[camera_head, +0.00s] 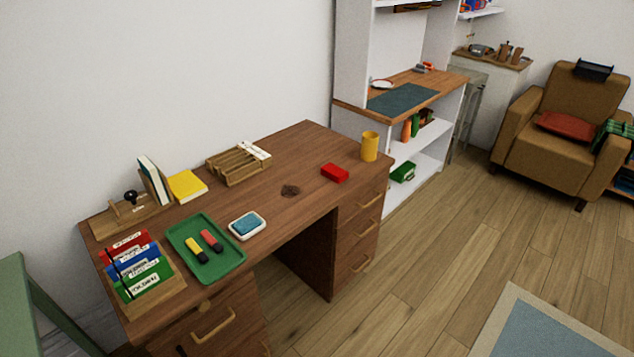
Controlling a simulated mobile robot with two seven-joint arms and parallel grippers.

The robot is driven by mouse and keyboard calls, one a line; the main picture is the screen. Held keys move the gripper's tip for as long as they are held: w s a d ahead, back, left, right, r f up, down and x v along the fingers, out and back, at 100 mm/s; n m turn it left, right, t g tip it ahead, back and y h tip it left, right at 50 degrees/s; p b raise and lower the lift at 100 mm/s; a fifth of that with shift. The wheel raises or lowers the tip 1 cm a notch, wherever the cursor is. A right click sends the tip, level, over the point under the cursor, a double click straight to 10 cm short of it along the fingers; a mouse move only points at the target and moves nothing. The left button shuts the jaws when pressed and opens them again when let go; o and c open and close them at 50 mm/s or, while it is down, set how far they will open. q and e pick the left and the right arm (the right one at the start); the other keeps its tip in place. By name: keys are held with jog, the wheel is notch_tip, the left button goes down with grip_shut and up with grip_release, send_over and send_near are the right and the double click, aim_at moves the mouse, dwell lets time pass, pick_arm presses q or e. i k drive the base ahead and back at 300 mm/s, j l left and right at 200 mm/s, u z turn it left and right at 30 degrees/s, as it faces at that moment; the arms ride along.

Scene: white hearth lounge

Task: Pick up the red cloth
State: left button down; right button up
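A small bright red item (334,172) with a block-like shape lies on the right part of the brown desk (262,190), near its front edge. I cannot tell whether it is a folded cloth. A larger, dull red piece (566,126) lies on the seat of the tan armchair (575,95) at the far right; it looks like a cushion or folded cloth. Neither of my grippers is in view.
A yellow cup (369,146) stands right of the small red item. Wood floor is open between the desk, armchair and rug (540,330).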

aim_at(335, 173)
jog(key=i+l+u, duration=0.5)
jog(key=i, duration=0.15)
jog(key=i+l+u, duration=0.5)
jog(key=i+l, duration=0.1)
